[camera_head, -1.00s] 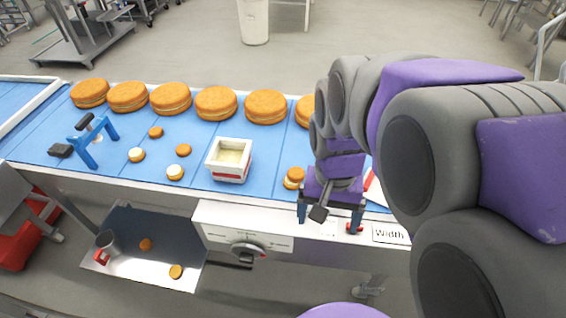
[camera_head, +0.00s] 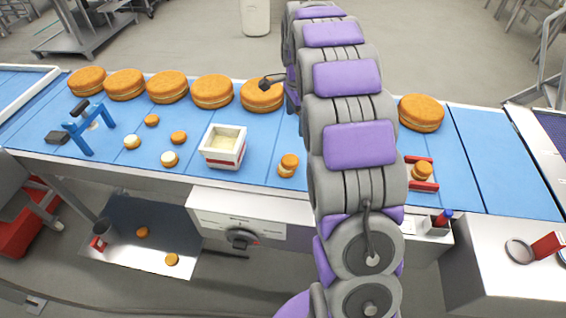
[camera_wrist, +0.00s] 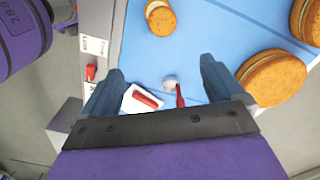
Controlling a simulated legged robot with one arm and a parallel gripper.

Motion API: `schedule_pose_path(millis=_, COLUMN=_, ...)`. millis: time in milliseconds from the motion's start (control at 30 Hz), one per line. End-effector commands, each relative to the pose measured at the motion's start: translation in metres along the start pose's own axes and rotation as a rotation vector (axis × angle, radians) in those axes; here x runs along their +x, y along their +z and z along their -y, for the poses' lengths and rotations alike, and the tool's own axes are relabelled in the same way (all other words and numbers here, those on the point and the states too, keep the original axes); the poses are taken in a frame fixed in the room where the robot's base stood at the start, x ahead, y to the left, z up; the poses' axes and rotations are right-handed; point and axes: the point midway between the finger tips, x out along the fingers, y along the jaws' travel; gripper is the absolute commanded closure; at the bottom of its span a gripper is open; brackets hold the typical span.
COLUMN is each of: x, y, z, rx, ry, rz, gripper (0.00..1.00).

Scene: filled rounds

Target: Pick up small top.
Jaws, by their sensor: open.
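Two plain orange small tops lie on the blue belt in the head view, one farther back (camera_head: 152,120) and one nearer the white tub (camera_head: 178,137). Two cream-covered small rounds (camera_head: 132,142) (camera_head: 170,158) lie close by. A small stacked round (camera_head: 288,165) sits right of the tub, with an orange top over a pale layer. A small stacked round also shows in the wrist view (camera_wrist: 160,17), beyond my fingertips. My gripper (camera_wrist: 161,68) is open and empty above the belt. In the head view my arm hides most of it.
The white tub (camera_head: 224,147) holds cream. Large filled rounds (camera_head: 262,95) line the belt's far side. A red-handled holder (camera_head: 424,186) with a small round stands right of my arm. A blue stand (camera_head: 85,125) is at left. A lower tray (camera_head: 150,262) holds two small rounds.

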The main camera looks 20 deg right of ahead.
Motion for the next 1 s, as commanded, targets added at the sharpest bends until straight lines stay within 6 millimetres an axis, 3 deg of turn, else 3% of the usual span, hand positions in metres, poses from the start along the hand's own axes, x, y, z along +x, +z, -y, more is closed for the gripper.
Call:
schedule_pose_path(millis=267, x=0.019, y=-0.003, z=0.006, rx=0.030, ry=-0.003, rz=-0.001, gripper=0.05)
schedule_pose_path(millis=700, x=0.103, y=-0.003, z=0.006, rx=0.028, ry=-0.001, rz=0.000, gripper=0.05)
schedule_pose_path(millis=800, x=0.118, y=-0.003, z=0.007, rx=0.027, ry=-0.003, rz=0.000, gripper=0.05)
schedule_pose_path(millis=1000, x=0.129, y=-0.001, z=0.007, rx=0.027, ry=-0.004, rz=-0.001, gripper=0.05)
